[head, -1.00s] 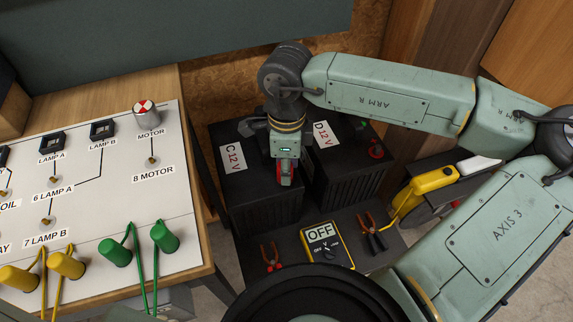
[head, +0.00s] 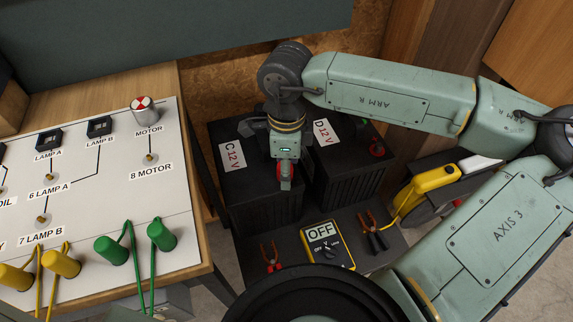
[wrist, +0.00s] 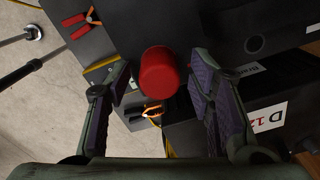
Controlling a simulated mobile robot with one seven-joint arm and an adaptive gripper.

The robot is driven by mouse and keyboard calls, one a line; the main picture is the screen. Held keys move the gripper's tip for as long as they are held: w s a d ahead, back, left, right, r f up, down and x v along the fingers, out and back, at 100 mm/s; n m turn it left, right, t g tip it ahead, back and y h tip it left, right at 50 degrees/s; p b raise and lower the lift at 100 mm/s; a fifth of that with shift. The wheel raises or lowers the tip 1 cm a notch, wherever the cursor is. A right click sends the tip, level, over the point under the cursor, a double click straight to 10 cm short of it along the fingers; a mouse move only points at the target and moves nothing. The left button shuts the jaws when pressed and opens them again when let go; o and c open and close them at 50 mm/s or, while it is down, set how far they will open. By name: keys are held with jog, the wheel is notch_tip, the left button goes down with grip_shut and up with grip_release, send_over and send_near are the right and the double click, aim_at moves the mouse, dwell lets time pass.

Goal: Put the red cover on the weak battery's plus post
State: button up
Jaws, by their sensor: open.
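Battery C (head: 262,205) and battery D (head: 345,180) stand side by side, each labelled 12 V. A red cover (wrist: 159,72) sits between my gripper's open fingers in the wrist view, with a gap on each side. In the head view the gripper (head: 285,183) is low over the front right part of battery C and mostly hides this cover. Whether the cover sits on a post there cannot be told. Neither label shows which battery is weak.
A yellow and white device (head: 437,179) stands at right. The white circuit panel (head: 95,205) with lamps and a motor is at left.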

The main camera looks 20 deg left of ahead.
jog(key=shift+r, duration=0.1)
notch_tip(320, 180, up, 12)
dwell(0.6)
